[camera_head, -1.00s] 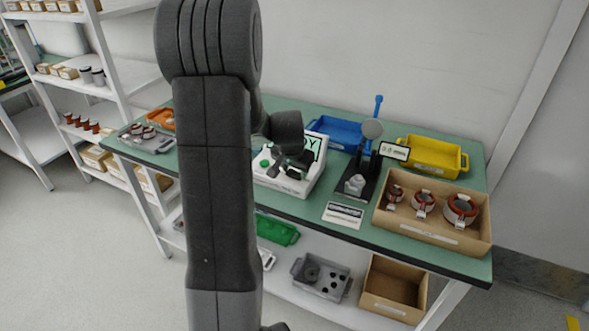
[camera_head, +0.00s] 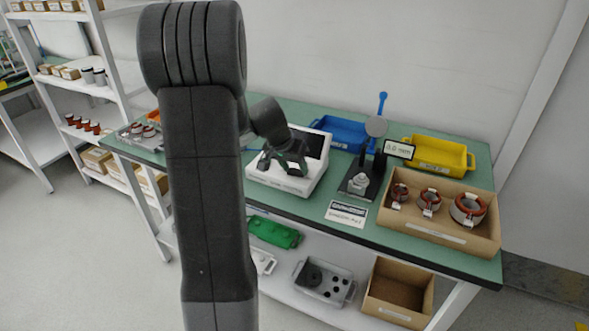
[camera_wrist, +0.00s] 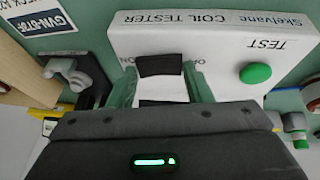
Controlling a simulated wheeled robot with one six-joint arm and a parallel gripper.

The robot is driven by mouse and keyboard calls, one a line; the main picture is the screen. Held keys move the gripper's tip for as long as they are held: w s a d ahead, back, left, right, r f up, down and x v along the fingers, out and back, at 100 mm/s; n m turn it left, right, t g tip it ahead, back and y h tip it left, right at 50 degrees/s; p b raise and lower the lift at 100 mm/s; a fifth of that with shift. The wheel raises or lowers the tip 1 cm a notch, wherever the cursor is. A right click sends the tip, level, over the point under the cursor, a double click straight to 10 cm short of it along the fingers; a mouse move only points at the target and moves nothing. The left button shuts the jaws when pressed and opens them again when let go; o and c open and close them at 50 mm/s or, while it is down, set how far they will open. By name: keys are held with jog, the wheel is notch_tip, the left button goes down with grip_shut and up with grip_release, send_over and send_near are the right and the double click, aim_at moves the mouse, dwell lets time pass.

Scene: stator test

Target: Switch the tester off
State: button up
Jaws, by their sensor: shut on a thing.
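The white coil tester (camera_head: 310,186) stands on the green bench, and its screen (camera_head: 316,142) is dark. The wrist view shows its front panel (camera_wrist: 215,38) upside down, with a round green TEST button (camera_wrist: 255,73) and a black switch (camera_wrist: 159,65) with lettering on both sides. My gripper (camera_head: 282,165) is low over the tester's front. In the wrist view its two fingers (camera_wrist: 160,85) stand on either side of the switch, shut on it. The lettering beside the switch is partly covered by the fingers.
Right of the tester stand a black gauge stand (camera_head: 362,178) with a blue lever, a label card (camera_head: 346,214) and a cardboard box (camera_head: 430,232) with wound stators. Blue (camera_head: 340,133) and yellow (camera_head: 440,153) trays lie behind. Little bench is free around the tester.

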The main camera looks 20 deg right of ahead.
jog(key=o, duration=1)
jog(key=shift+r, duration=0.1)
jog(key=v, duration=1.3)
jog(key=shift+a+r, duration=0.2)
jog(key=shift+r, duration=0.1)
jog(key=shift+f, duration=0.1)
jog(key=x, duration=1.3)
jog(key=shift+d+f, duration=0.2)
jog(key=shift+f, duration=0.15)
jog(key=shift+r, duration=0.1)
